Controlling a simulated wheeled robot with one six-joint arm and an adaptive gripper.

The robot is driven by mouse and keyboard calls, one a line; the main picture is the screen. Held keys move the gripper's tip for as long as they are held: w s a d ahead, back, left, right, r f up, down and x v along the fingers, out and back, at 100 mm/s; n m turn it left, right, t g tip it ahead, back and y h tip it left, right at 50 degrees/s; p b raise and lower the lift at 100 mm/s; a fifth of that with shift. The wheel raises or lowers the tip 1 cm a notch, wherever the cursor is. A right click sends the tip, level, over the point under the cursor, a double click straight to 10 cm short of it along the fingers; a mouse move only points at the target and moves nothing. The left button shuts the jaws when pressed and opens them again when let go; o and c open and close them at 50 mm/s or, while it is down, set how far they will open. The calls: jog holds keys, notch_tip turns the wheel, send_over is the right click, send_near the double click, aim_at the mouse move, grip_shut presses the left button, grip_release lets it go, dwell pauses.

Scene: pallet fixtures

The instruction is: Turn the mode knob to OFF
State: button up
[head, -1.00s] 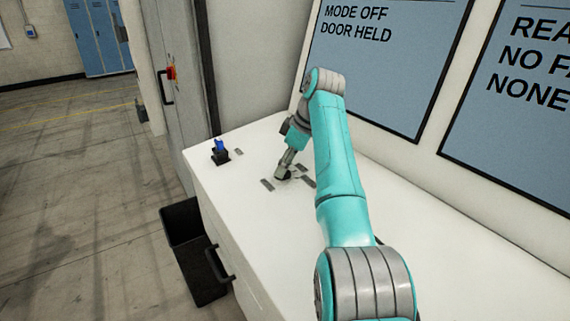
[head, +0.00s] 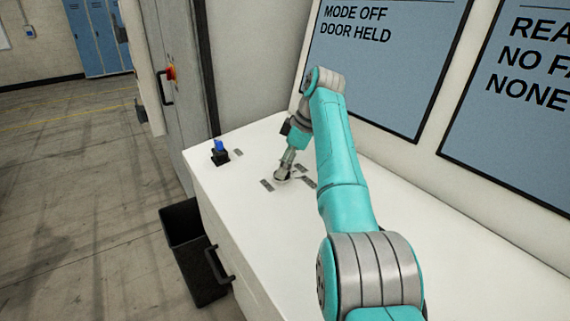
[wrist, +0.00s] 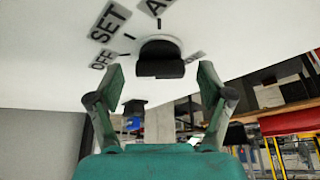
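The mode knob (wrist: 160,66) is dark, on a pale round base, in the upper middle of the wrist view. Labels OFF (wrist: 103,60) and SET (wrist: 110,22) lie to its left, with a cut-off label starting with A above. I cannot tell which label it points at. My gripper (wrist: 160,80) is open, one finger on each side below the knob, with visible gaps and no clear contact. In the head view my gripper (head: 282,173) is at the labelled spot on the white counter (head: 235,195) and mostly hides the knob. The wall panel (head: 375,65) reads MODE OFF, DOOR HELD.
A blue-topped switch (head: 219,151) on a black base stands near the counter's left corner; it also shows in the wrist view (wrist: 133,113). A second panel (head: 520,100) hangs at right. A black bin (head: 185,225) stands beside the counter. The right counter top is clear.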

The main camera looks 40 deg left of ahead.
jog(key=v, duration=1.2)
dwell(0.5)
